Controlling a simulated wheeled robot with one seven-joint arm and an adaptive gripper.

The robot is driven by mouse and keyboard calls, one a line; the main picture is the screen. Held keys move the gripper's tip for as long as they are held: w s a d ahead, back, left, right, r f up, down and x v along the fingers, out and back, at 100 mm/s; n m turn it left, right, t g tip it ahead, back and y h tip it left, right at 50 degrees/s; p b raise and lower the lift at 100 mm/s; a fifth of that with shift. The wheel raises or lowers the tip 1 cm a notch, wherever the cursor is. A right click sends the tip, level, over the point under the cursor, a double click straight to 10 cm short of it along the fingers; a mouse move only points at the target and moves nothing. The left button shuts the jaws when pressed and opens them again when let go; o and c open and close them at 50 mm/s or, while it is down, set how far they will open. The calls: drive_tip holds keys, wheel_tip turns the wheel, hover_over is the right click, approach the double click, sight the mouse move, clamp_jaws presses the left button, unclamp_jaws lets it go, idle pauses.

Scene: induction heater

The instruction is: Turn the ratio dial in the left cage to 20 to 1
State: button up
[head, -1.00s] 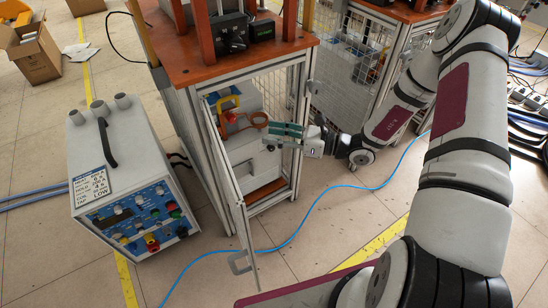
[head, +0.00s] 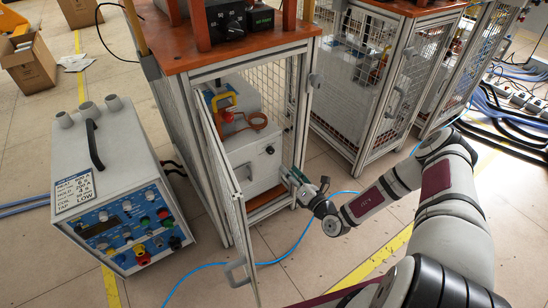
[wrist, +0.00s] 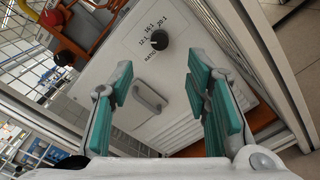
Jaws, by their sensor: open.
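The ratio dial (wrist: 158,40) is a small black knob on the light grey box (wrist: 105,75). Labels 12:1, 16:1 and 20:1 are printed around it. I cannot tell for sure which label its pointer faces. In the head view the dial (head: 270,150) is on the front of the box inside the left cage (head: 198,145), whose door (head: 232,205) stands open. My gripper (wrist: 158,82) is open and empty, its teal-padded fingers pointing at the box. The dial shows beyond and between the fingertips, apart from them. In the head view my gripper (head: 290,178) is at the right of the cage opening.
The cage's right post (wrist: 262,70) stands close beside my right finger. A control unit (head: 110,165) stands left of the cage. A blue cable (head: 290,250) crosses the floor.

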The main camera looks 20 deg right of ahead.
sight(272, 153)
drive_tip(key=b+x, duration=0.3)
drive_tip(key=x, duration=0.7)
drive_tip(key=shift+w+a, duration=0.1)
drive_tip(key=shift+w, duration=0.1)
drive_tip(key=shift+c, duration=0.6)
clamp_jaws()
